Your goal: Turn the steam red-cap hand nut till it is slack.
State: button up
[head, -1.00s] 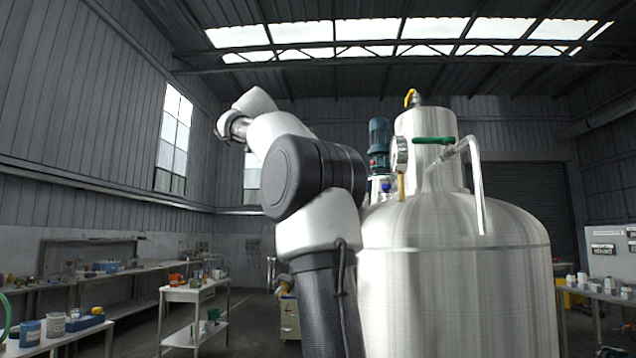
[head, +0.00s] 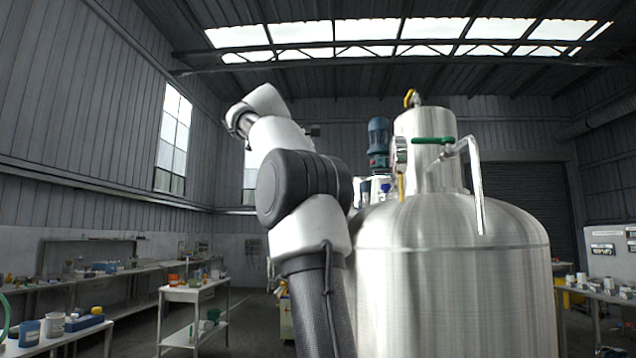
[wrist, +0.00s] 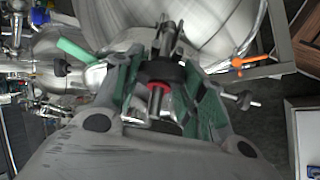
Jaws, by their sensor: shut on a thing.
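The steam red-cap hand nut (wrist: 158,75) shows in the wrist view as a dark knob with a red ring on a metal stem. My gripper (wrist: 161,73) has its two green-padded fingers on either side of the knob and is shut on it. The fingers hide the sides of the knob, and its thread cannot be made out. In the head view my arm stands left of the large steel tank (head: 455,270), and the nut cannot be made out there.
In the wrist view a green handle (wrist: 76,50) lies left of my fingers and an orange handle (wrist: 238,64) right. The head view shows a green-handled valve (head: 433,140), a gauge (head: 399,154) and a blue motor (head: 378,135) on the tank top. A white table (head: 194,291) stands left.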

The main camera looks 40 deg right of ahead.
jog(key=shift+n+y, duration=0.6)
jog(key=shift+n, duration=0.1)
jog(key=o, duration=1)
jog(key=shift+o, duration=0.2)
